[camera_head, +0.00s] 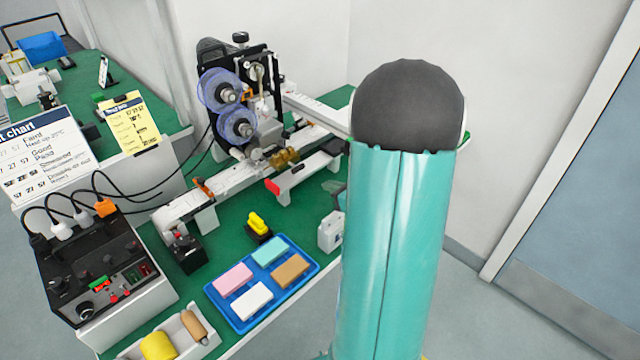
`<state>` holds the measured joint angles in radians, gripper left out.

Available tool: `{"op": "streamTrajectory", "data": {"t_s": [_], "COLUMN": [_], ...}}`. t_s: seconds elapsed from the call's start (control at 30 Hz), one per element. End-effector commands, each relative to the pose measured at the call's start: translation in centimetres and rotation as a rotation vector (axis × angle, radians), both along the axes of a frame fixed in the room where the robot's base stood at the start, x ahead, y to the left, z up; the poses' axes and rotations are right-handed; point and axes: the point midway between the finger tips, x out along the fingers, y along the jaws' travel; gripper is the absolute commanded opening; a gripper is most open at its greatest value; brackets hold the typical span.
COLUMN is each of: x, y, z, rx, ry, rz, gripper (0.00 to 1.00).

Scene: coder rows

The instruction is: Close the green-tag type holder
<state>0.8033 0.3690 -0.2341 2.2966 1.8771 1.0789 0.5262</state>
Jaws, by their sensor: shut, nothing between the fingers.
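A coder machine (255,80) with two blue-purple reels (222,90) stands at the back of the green bench, beside a white conveyor rail. I cannot make out a green-tagged type holder on it for certain; the parts under the reels are small. Brass-coloured rollers (285,158) sit on the rail just right of the reels. My teal arm link with its dark rounded top fills the right middle and hides part of the bench and the rail's right end.
A blue tray (238,322) holds pink, teal, white and tan blocks. A black control box (95,265) with cables stands at left, and a yellow-topped black item (258,228) behind the tray. A white bin (128,350) is in front. Floor shows at right.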

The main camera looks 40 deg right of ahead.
Motion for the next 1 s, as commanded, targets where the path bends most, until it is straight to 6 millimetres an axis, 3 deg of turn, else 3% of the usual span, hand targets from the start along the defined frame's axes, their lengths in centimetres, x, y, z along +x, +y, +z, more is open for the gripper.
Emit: {"op": "streamTrajectory", "data": {"t_s": [0.1,0.3,0.7,1.0], "x": [-1.9,-3.6,-4.4,-4.5], "y": [-0.2,-0.2,-0.2,-0.2], "z": [0.8,1.4,0.1,1.1], "rx": [0.001,0.001,0.021,0.013], "ry": [0.0,0.0,-0.062,-0.156], "rz": [-0.004,0.0,-0.003,-0.005], "gripper": [0.0,0.0,0.0,0.0]}}
